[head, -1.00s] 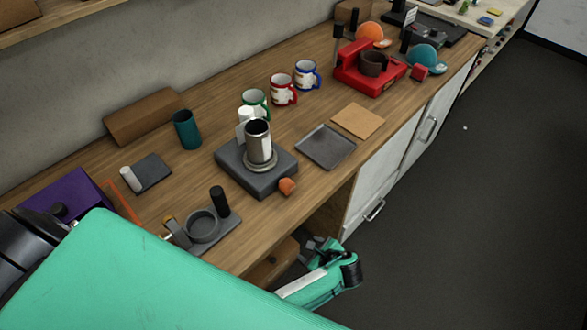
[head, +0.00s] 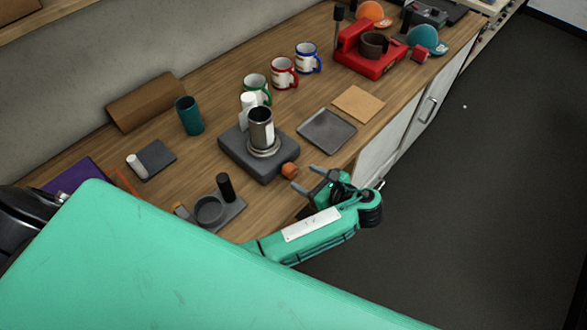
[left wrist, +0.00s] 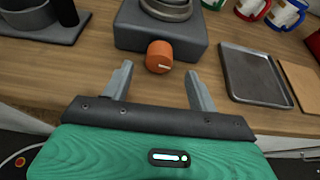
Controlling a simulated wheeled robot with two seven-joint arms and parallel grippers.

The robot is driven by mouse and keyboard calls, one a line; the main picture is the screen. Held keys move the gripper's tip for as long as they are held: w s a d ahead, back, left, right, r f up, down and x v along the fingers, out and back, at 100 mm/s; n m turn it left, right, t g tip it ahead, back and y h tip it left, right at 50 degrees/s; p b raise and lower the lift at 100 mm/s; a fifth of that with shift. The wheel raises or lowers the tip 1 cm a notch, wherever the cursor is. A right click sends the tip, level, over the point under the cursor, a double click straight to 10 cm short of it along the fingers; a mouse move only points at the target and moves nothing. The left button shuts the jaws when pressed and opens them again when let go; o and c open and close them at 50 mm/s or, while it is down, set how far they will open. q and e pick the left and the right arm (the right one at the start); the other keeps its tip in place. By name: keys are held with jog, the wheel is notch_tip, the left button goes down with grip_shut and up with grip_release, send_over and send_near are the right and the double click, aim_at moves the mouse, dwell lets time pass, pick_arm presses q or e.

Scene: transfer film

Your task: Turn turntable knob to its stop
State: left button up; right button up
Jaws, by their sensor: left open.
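The turntable is a dark grey box (head: 238,155) on the wooden counter, with a metal cylinder (head: 261,129) upright on its round plate. Its orange knob (head: 290,170) sticks out of the front side; it also shows in the left wrist view (left wrist: 159,57), with a pale mark on its face pointing right. My left gripper (head: 309,181) is open and empty, just in front of the knob. In the left wrist view its two fingers (left wrist: 161,85) stand to either side of the knob's line, apart from it. My right gripper is not in view.
A grey tray (head: 327,131) and a tan board (head: 358,104) lie right of the turntable. Several mugs (head: 284,73) stand behind. A dark holder with a black handle (head: 225,188) is at the left. The floor in front of the counter is clear.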

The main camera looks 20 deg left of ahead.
aim_at(295, 171)
pick_arm(q)
jog(key=p+x, duration=0.1)
jog(key=x, duration=0.5)
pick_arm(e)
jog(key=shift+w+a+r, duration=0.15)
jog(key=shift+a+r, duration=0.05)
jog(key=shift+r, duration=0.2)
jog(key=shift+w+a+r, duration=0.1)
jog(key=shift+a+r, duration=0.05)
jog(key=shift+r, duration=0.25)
pick_arm(q)
jog(key=shift+c, duration=0.5)
